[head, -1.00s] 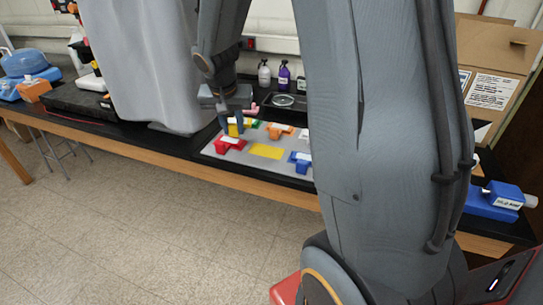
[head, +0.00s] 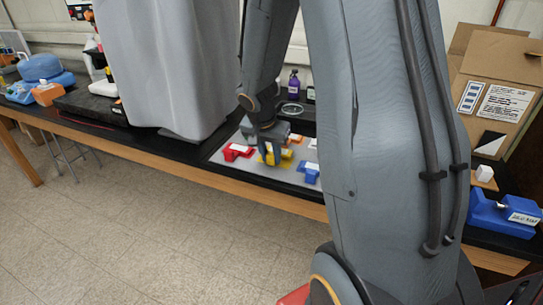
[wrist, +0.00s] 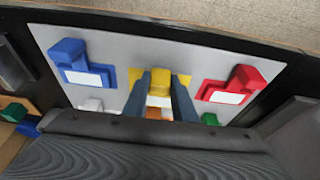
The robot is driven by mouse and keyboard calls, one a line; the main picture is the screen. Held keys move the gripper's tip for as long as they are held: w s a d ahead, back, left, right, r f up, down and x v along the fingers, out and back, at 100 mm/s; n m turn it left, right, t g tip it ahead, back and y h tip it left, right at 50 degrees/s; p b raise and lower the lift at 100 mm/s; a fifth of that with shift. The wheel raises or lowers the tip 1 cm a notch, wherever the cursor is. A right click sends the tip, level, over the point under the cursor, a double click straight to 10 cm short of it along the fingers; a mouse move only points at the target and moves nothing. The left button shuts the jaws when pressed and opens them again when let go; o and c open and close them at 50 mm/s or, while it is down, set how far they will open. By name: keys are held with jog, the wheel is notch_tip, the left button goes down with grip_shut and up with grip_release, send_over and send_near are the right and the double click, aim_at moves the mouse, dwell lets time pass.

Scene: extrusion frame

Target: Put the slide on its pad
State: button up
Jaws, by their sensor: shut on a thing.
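The slide, a yellow block with a white label, is between the fingers of my gripper (head: 268,156). The slide (head: 273,159) is partly hidden by the fingers in the head view. In the wrist view, my gripper (wrist: 159,90) is shut on the slide (wrist: 160,76) from both sides. The yellow pad (wrist: 185,79) shows at the side of the slide, beneath the fingers. The slide is over its pad; I cannot tell whether it touches it.
On the grey mat (wrist: 130,45) sit a red block (wrist: 232,83) and a blue block (wrist: 80,62) on either side. Orange, green and white pieces lie behind. A grey covered shape (head: 160,70) stands left of the mat.

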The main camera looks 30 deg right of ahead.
jog(key=shift+f+b, duration=0.3)
jog(key=shift+f, duration=0.1)
jog(key=o, duration=1)
jog(key=shift+r, duration=0.15)
jog(key=shift+r+p, duration=0.2)
jog(key=shift+p, duration=0.2)
jog(key=b+v, duration=0.2)
jog(key=v, duration=0.9)
jog(key=s+a+f+n+y, duration=0.1)
jog(key=s+a+f+n, duration=0.1)
jog(key=s+a+n, duration=0.1)
jog(key=s+a+f+n+y, duration=0.1)
jog(key=s+a+f+n, duration=0.2)
jog(key=s+a+n, duration=0.1)
jog(key=s+a+f+n+g+y, duration=0.1)
jog(key=s+a+f+n, duration=0.2)
jog(key=s+a, duration=0.2)
jog(key=shift+s, duration=0.4)
